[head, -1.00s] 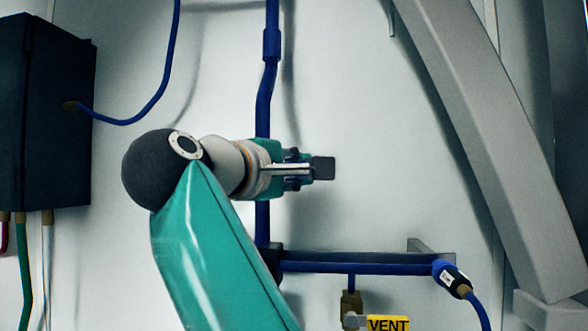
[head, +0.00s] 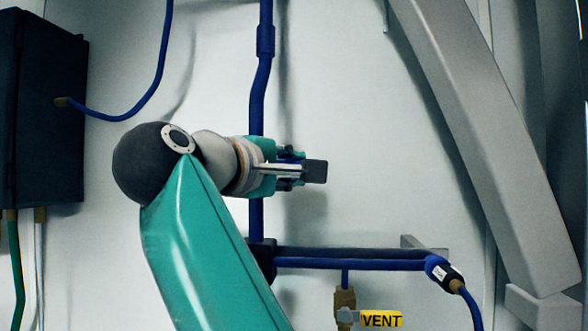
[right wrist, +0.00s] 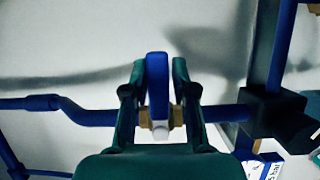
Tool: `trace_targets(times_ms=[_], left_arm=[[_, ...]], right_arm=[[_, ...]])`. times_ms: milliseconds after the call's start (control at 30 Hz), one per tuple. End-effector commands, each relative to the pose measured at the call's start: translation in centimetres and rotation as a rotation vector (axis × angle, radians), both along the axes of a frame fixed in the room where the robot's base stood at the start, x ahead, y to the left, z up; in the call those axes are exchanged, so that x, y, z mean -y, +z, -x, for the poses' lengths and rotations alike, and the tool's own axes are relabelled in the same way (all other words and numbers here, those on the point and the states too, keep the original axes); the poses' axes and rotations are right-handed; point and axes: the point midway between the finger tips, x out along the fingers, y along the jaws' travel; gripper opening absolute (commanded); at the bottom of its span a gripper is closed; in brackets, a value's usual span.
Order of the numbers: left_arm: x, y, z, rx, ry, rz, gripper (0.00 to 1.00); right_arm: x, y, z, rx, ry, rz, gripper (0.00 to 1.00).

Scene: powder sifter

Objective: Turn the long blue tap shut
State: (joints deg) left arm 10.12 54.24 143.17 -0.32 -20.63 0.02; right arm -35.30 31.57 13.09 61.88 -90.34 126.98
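The long blue tap handle (right wrist: 157,82) stands upright in the right wrist view, across the blue pipe (right wrist: 222,113). Brass fittings and a pale round end (right wrist: 160,131) show at its base. My right gripper (right wrist: 158,72) has one finger on each side of the handle. Narrow gaps seem to show between fingers and handle, so it looks open around it. In the head view my right gripper (head: 292,169) is in front of the vertical blue pipe (head: 257,100), pointing right, and the tap is mostly hidden by it. My left gripper is not in view.
Below are a horizontal blue pipe (head: 350,264), a small brass valve (head: 344,300) and a yellow VENT label (head: 382,319). A dark box (head: 40,110) with hoses is at left. A grey slanted beam (head: 480,140) is at right. The wall between gripper and beam is bare.

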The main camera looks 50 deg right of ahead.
Motion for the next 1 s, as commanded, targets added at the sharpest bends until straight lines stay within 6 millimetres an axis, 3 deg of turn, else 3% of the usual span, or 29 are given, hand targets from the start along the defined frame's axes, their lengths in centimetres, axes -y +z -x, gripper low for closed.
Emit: trace_targets(times_ms=[33,133,533,1000], left_arm=[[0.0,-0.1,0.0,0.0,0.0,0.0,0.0],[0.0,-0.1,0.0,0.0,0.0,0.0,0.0],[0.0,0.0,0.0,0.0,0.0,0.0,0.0],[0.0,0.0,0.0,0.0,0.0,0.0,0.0]], right_arm=[[-0.1,-0.2,-0.1,-0.002,-0.001,-0.006,0.34],[0.0,-0.2,0.0,-0.002,-0.001,-0.004,0.48],[-0.5,0.0,0.0,-0.001,-0.001,0.001,0.48],[-6.6,-0.2,1.4,-0.002,0.0,-0.001,0.48]])
